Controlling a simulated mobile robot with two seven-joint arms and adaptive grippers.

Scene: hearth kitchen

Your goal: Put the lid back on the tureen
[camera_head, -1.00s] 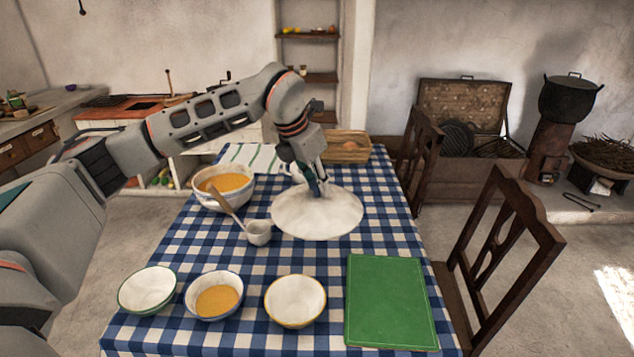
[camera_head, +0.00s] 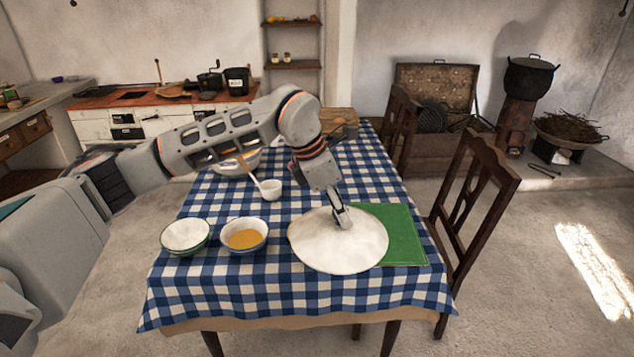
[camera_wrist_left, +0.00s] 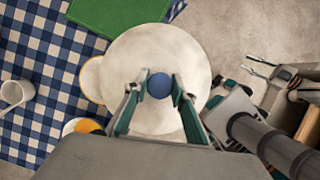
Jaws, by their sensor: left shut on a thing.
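The lid (camera_head: 330,254) is a wide, pale round disc. My left gripper (camera_head: 342,220) is shut on its blue knob (camera_wrist_left: 159,86), which shows between the fingers in the left wrist view. The lid looks roughly level, held over the near right part of the table, covering part of the green mat (camera_head: 403,238). The large white bowl of orange soup, apparently the tureen (camera_head: 229,170), stands farther back on the left, uncovered and partly hidden behind my left arm.
A green-rimmed bowl (camera_head: 186,234) and a blue-rimmed soup bowl (camera_head: 244,237) are left of the lid. A yellow-rimmed bowl (camera_wrist_left: 92,80) is partly beneath it. A chair (camera_head: 478,200) stands at right.

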